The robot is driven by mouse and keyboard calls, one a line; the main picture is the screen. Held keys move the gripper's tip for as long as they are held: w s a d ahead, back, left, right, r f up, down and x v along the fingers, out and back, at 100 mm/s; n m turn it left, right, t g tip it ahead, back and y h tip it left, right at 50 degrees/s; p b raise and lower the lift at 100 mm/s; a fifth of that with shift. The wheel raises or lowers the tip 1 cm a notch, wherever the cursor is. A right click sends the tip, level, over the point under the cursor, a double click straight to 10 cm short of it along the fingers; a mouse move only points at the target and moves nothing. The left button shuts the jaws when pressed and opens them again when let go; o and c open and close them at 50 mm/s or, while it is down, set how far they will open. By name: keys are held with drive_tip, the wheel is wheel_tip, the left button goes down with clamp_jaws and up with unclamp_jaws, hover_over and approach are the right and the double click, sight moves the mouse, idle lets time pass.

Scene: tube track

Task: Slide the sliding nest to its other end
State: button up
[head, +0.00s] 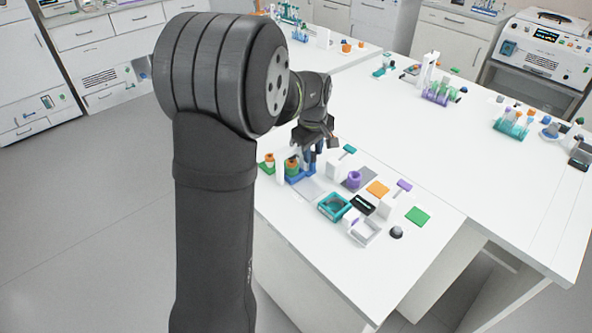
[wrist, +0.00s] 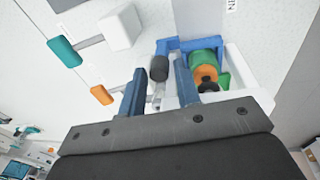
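A blue holder (head: 303,180) stands at the left end of the group of items on the near table. A green and orange piece with a dark centre (head: 291,165) sits in it. In the wrist view the blue frame (wrist: 184,45) surrounds the green and orange piece (wrist: 206,66) on a white base. I cannot tell for certain which part is the sliding nest. My gripper (head: 313,152) is low over the holder. In the wrist view its two blue fingers (wrist: 158,92) are apart. A dark knob (wrist: 158,68) shows in the gap, with no clear contact.
A white block (wrist: 120,27) with a teal handle (wrist: 63,50) stands beside the holder, and an orange handle (wrist: 101,94) shows nearby. A teal tray (head: 335,207), a white tray (head: 365,232) and a green square (head: 417,215) lie right of the holder.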

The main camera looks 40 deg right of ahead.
drive_tip(key=c, duration=0.5)
drive_tip(key=shift+c, duration=0.2)
drive_tip(key=shift+s, duration=3.55)
drive_tip(key=o, duration=0.5)
drive_tip(key=shift+o, duration=0.2)
drive_tip(key=shift+r, duration=2.5)
